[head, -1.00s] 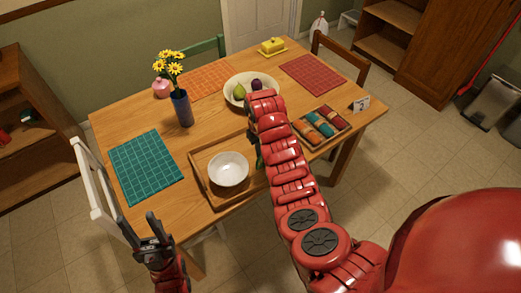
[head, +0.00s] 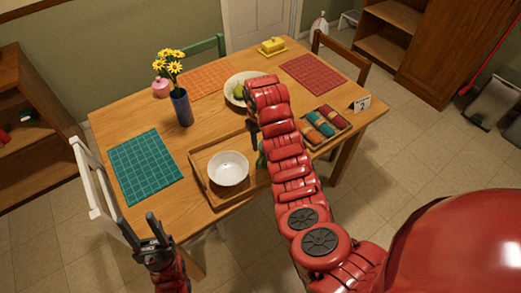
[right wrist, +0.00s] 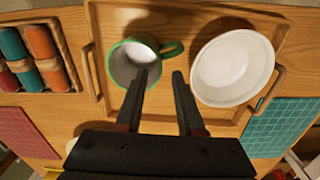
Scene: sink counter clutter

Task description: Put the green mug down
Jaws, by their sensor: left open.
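The green mug (right wrist: 122,65) stands upright in the wooden tray (head: 203,165), its pale inside showing and its handle towards the white bowl (right wrist: 233,67). In the head view only a green bit of the mug (head: 261,160) shows beside my right arm. My right gripper (right wrist: 159,74) is open and empty. One finger overlaps the mug in the right wrist view, but the fingers do not close on it. In the head view its fingers (head: 254,137) are partly hidden by my arm. My left gripper (head: 135,218) is open and empty at the table's near left corner.
The white bowl (head: 228,169) fills the tray's left part. A box of rolled cloths (head: 322,126) lies right of the tray. A teal mat (head: 145,167), a flower vase (head: 181,108) and a fruit bowl (head: 233,88) are also on the table.

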